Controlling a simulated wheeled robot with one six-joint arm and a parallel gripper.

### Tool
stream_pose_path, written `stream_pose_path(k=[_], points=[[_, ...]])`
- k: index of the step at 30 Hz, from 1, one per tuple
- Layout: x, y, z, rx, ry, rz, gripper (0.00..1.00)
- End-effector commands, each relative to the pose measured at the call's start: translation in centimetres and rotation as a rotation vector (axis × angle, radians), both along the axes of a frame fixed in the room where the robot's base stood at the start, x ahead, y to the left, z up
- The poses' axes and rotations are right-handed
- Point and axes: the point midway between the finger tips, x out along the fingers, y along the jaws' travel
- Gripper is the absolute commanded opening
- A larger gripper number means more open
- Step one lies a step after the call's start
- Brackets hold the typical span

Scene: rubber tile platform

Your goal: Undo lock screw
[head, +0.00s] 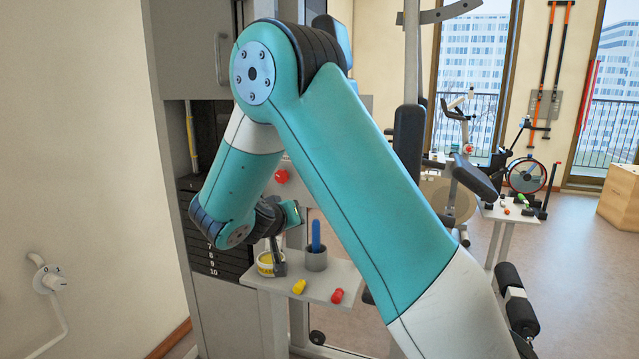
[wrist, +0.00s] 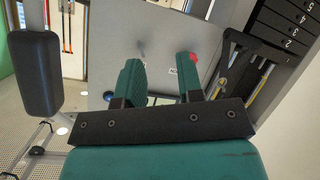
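A red knob (head: 281,176) sits on the grey panel of the weight machine in the head view, partly beside my forearm. In the wrist view a small red part (wrist: 192,57) shows just behind the tip of my right-hand finger, mostly hidden by it. Which part is the lock screw I cannot tell for certain. My gripper (head: 291,213) is in front of the panel, below the red knob. In the wrist view my gripper (wrist: 160,66) has its two teal fingers apart, with nothing between them but the grey panel (wrist: 165,42) beyond.
The weight stack (head: 212,258) is at left.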

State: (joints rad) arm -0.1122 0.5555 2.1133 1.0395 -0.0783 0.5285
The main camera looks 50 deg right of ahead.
Motion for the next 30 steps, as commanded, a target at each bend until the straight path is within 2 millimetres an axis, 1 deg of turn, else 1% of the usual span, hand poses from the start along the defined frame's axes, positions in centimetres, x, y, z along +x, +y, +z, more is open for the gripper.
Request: stream_pose_path(k=[1, 3, 6, 9, 14, 21, 22, 24, 30], points=[[0.6, -1.5, 0.1, -0.096, -0.029, -0.024, 0.34], [1.1, -3.0, 1.0, -0.219, -0.075, -0.043, 0.34], [1.6, -3.9, 2.0, -0.341, -0.113, -0.045, 0.34], [1.8, -4.3, 2.5, -0.399, -0.130, -0.044, 0.34], [2.1, -5.0, 3.2, -0.414, -0.133, -0.045, 0.34], [2.9, -7.0, 3.5, -0.411, -0.130, -0.046, 0.34], [3.0, -7.5, 3.4, -0.410, -0.131, -0.048, 0.34], [3.7, -9.2, 3.3, -0.410, -0.133, -0.051, 0.34], [5.5, -13.4, 3.0, -0.409, -0.134, -0.049, 0.34]])
